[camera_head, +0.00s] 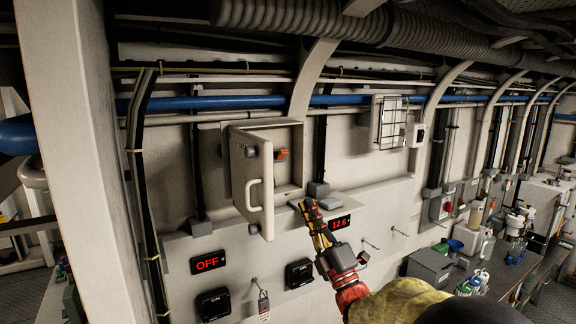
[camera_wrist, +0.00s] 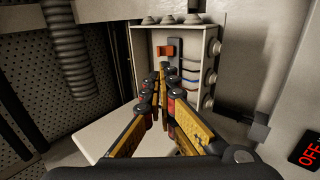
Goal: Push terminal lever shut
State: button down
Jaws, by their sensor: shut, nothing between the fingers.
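The terminal lever is a small orange-red piece inside an open wall box. In the head view the lever (camera_head: 282,154) shows past the edge of the box's open door (camera_head: 258,190). In the wrist view the lever (camera_wrist: 166,48) sits at the upper left of the box interior, beside several coloured wires. My gripper (camera_head: 306,204) is near the lower right corner of the box (camera_head: 290,135) in the head view. In the wrist view my gripper (camera_wrist: 159,76) is shut and empty, its tips pointing toward the lever with a visible gap. Whether the tips are inside the box is unclear.
The white door with a handle stands swung out from the box. Below are a red OFF display (camera_head: 208,262), a 12.6 display (camera_head: 340,222), black switches (camera_head: 299,273) and a hanging padlock (camera_head: 264,304). A wire cage (camera_head: 391,122) is on the wall to the right.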

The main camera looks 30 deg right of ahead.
aim_at(284, 153)
dwell(0.3)
jog(key=p+x, duration=0.4)
jog(key=x, duration=1)
jog(key=shift+w+p, duration=0.1)
jog(key=shift+p, duration=0.2)
jog(key=shift+r+g+b, duration=0.1)
jog(key=shift+g+b, duration=0.2)
jog(key=shift+b, duration=0.25)
